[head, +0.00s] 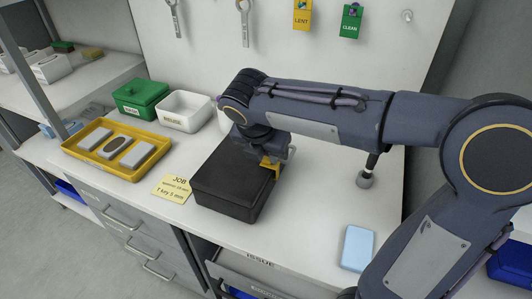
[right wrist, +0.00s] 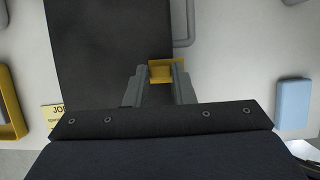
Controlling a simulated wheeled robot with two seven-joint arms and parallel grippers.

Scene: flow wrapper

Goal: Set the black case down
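The black case (head: 230,185) is level over the white bench near its front edge, beside the yellow job note (head: 173,188). I cannot tell whether its underside touches the bench. In the right wrist view the case (right wrist: 105,50) fills the upper left. My right gripper (head: 272,163) is at the right end of the case, pointing down. In the right wrist view its two fingers (right wrist: 161,75) close on a yellow piece at the case's edge, with no clear gap seen. My left gripper is not in view.
A yellow tray (head: 80,150) with grey blocks, a green box (head: 140,97) and a white bin (head: 184,110) stand to the left. A light blue block (head: 357,248) lies at the front right. An open drawer marked ISSUE (head: 258,262) is below the edge. Bare bench (head: 310,205) lies right of the case.

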